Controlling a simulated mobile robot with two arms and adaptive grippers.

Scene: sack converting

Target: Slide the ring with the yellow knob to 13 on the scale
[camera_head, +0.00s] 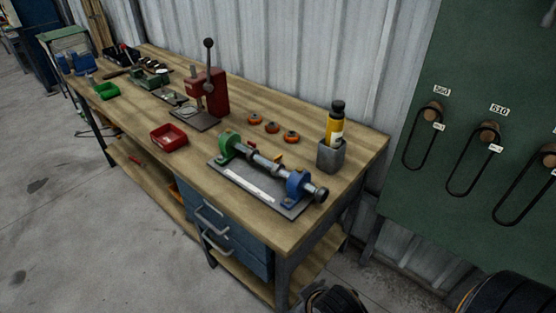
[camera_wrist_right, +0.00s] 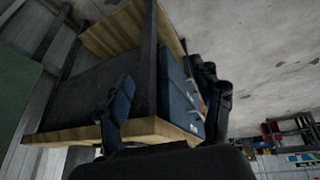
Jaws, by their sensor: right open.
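The shaft fixture stands on a grey base plate (camera_head: 226,173) near the front right of the workbench. A green bracket (camera_head: 228,145) holds the shaft's left end and a blue bracket (camera_head: 298,186) its right end. A small yellow knob (camera_head: 279,158) shows behind the middle of the shaft; its ring is too small to make out clearly. A pale scale strip (camera_head: 250,184) lies along the plate, its numbers unreadable. My right gripper (camera_wrist_right: 165,105) is open and empty in the right wrist view, away from the fixture, with the bench behind it. My left gripper is not in view.
A yellow bottle (camera_head: 335,127) stands in a grey holder (camera_head: 331,155) right of the fixture. A red tray (camera_head: 169,137) and red press (camera_head: 212,92) are to the left. The bench's front right corner is clear.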

